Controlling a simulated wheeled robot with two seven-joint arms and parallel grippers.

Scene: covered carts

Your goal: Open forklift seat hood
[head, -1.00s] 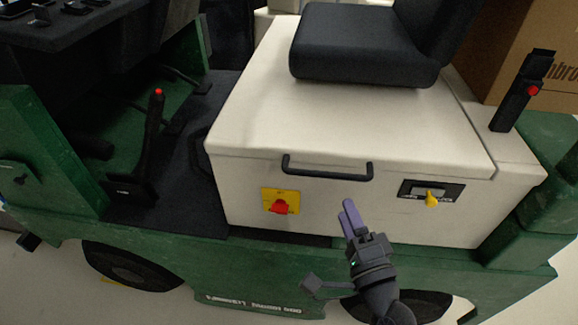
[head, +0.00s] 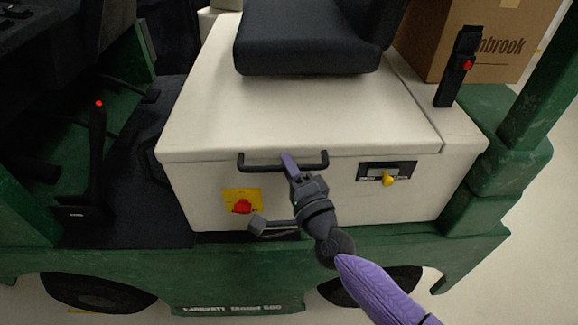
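The cream seat hood (head: 285,115) of the green forklift is down, with the black seat (head: 310,50) on top of it. A black bar handle (head: 258,166) runs along the hood's front edge. My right gripper (head: 289,163) reaches up from below, its purple fingertips at the right half of the handle. The fingers overlap from this angle, so I cannot tell whether they are apart, closed, or around the bar. My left gripper is out of view.
Below the handle are a red knob on a yellow plate (head: 242,202) and a yellow latch knob (head: 388,181). A black lever with a red button (head: 458,68) and a cardboard box (head: 490,40) stand at right. A red-tipped lever (head: 98,150) stands at left.

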